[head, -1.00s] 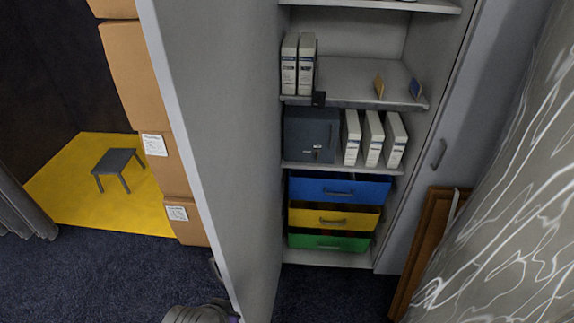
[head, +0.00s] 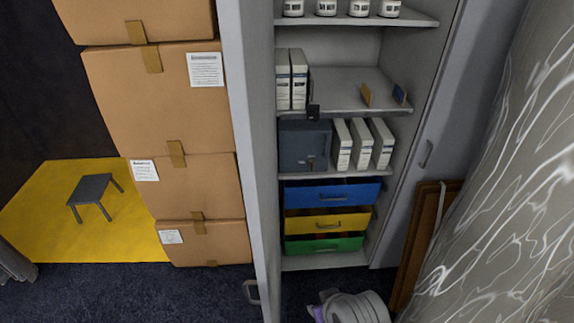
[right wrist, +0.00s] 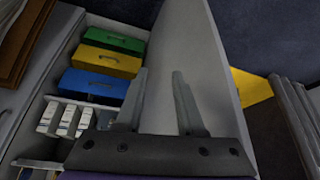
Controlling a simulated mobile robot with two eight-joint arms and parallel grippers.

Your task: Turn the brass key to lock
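A dark grey lockbox (head: 301,138) stands on a middle shelf of the open grey cabinet, in the head view. A tiny brownish mark low on its front (head: 311,163) may be the brass key; it is too small to be sure. My right gripper (right wrist: 159,78) shows in the right wrist view, fingers apart and nothing between them. It is in front of the open cabinet door's grey panel (right wrist: 190,40), away from the lockbox. A pale part of my arm (head: 350,307) shows at the bottom of the head view. My left gripper is out of view.
White binders (head: 361,143) stand right of the lockbox. Blue (head: 302,194), yellow and green drawers sit below. The open door (head: 252,150) borders the cabinet's left side; stacked cartons (head: 160,100) are beyond it. A brown wooden panel (head: 415,245) leans at right. Carpet before the cabinet is partly clear.

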